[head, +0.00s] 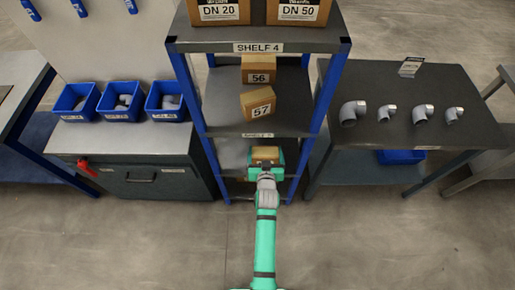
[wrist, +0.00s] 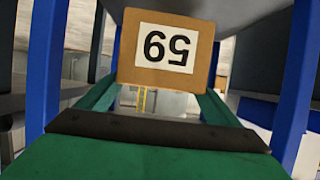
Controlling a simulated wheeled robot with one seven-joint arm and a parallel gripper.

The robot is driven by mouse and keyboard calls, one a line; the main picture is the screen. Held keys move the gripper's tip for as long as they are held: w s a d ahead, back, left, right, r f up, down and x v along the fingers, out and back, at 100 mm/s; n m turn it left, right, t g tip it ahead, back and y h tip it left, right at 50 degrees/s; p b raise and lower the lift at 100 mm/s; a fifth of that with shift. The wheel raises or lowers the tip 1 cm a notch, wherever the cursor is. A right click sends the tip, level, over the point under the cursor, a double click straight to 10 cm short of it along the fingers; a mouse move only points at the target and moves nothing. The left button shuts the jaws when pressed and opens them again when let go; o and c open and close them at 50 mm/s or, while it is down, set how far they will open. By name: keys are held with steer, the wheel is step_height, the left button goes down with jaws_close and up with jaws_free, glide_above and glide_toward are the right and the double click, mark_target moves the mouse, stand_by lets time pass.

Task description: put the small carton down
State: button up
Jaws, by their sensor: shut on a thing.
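The small carton, a brown box (head: 265,153), is between the fingers of my gripper (head: 266,162) in the head view. In the wrist view the carton (wrist: 133,68) shows a white label with a two-digit number and sits slightly tilted between the two green fingers. My gripper is shut on it. It is at the front of the blue-posted shelf rack (head: 187,95), low down, around the levels below the one with cartons 56 and 57. I cannot tell whether the carton touches a shelf board.
Carton 56 (head: 258,76) and carton 57 (head: 258,104) stand on the level below SHELF 4. Large DN 20 (head: 219,12) and DN 50 (head: 298,12) boxes are on top. Blue rack posts stand close on both sides. A table with grey elbows (head: 422,114) is at the right.

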steer(key=shift+w+a+f, duration=0.5)
steer(key=shift+w+f, duration=0.75)
steer(key=shift+f, duration=0.45)
steer(key=shift+w+a+f, duration=0.5)
steer(key=shift+w+f, duration=0.75)
steer(key=shift+f, duration=0.45)
steer(key=shift+w+a+f, duration=0.5)
steer(key=shift+w+f, duration=0.75)
steer(key=shift+f, duration=0.45)
steer(key=shift+f, duration=0.1)
steer(key=o, duration=1.3)
steer(key=shift+f, duration=0.1)
steer(key=shift+c, duration=0.2)
